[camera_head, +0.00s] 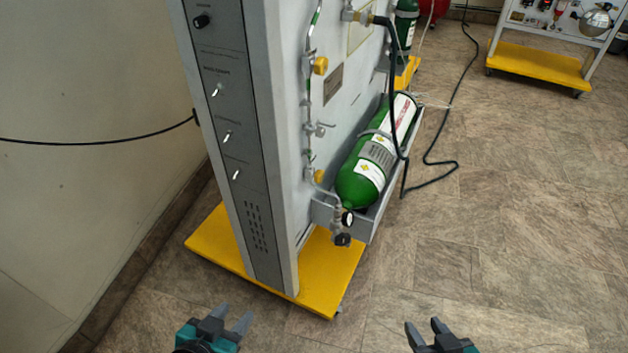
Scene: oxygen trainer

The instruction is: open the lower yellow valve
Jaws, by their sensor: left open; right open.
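The lower yellow valve (319,176) is a small yellow knob on the pipe along the grey trainer panel (336,120), left of the green cylinder. An upper yellow valve (320,65) sits higher on the same pipe. My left gripper (232,322) is open and empty at the bottom of the view, in front of the yellow base and well below the valve. My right gripper (423,328) is open and empty at the bottom, right of the base. Neither gripper touches anything.
A green cylinder (350,188) lies in a grey bracket beside the panel, with a dark regulator (342,239) at its near end. The yellow base (326,268) juts out below. A black hose (440,163) trails on the floor.

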